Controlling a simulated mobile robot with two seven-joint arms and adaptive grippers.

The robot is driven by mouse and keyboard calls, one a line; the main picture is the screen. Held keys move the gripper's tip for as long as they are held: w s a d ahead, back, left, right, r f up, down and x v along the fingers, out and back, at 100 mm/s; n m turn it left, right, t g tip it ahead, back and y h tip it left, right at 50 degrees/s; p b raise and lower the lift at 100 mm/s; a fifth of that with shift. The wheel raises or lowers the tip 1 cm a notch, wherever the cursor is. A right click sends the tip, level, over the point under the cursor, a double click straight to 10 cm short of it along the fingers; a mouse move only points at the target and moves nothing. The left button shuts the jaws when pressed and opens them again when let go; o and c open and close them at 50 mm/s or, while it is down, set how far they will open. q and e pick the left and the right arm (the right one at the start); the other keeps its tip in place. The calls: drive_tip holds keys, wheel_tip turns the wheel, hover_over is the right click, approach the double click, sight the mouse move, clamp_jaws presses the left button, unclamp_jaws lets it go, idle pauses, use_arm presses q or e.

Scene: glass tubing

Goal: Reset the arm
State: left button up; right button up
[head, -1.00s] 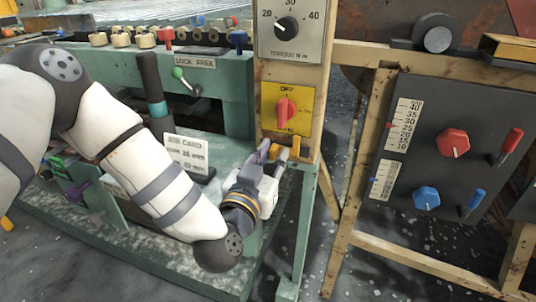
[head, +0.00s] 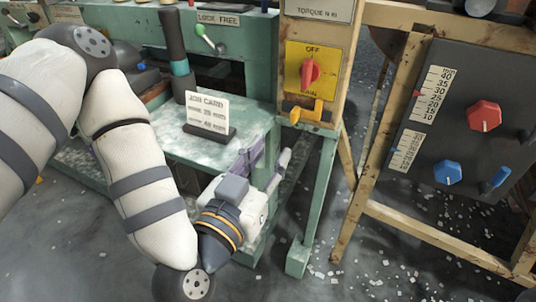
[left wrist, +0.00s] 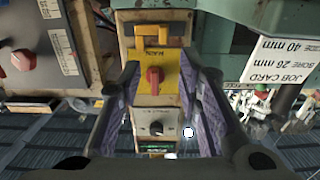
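My left arm comes in from the left in the head view, bent, with its gripper (head: 268,160) low in front of the green bench. The purple-grey fingers stand apart with nothing between them. In the left wrist view the gripper (left wrist: 165,105) is also open, and a yellow switch plate with a red knob (left wrist: 153,75) shows beyond the gap. In the head view the red knob (head: 310,72) and the yellow handle (head: 303,112) below it are above the fingertips, clear of them. My right gripper is not in view.
A job card (head: 207,112) stands on the green bench (head: 225,150), near a dark upright post (head: 175,45). A grey panel with a red knob (head: 484,116) and a blue knob (head: 448,172) is at right. A green bench leg (head: 315,205) is close to the gripper. Bits litter the floor.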

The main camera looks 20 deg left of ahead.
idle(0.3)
